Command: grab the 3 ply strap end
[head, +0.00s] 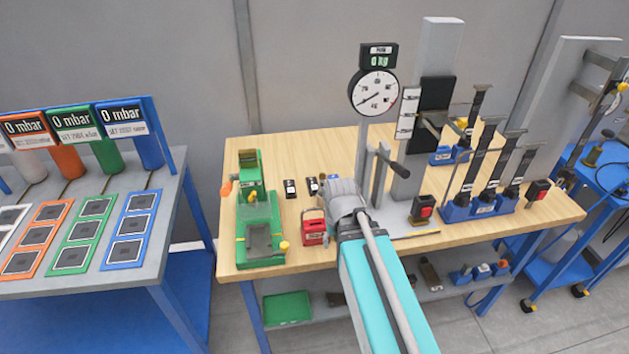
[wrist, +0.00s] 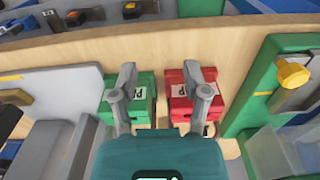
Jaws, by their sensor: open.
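My gripper (wrist: 163,80) is open and empty in the wrist view. One finger is in front of a green block (wrist: 143,108) and the other in front of a red block (wrist: 188,82); contact cannot be told. Both blocks carry white labels, only partly readable. In the head view my arm covers the fingertips, and a red block (head: 314,228) shows left of my wrist. I cannot single out the 3 ply strap end. Small dark pieces with pale labels (head: 290,188) lie on the bench behind the red block. Dark upright strips (head: 479,135) stand in blue bases at the right.
The wooden bench (head: 290,150) has a green clamp fixture (head: 262,235) at left. A dial gauge (head: 375,92) on a post and a grey column (head: 425,120) stand behind my wrist. A crank handle (head: 388,160) is close right. A bench with vacuum gauges (head: 122,119) is at far left.

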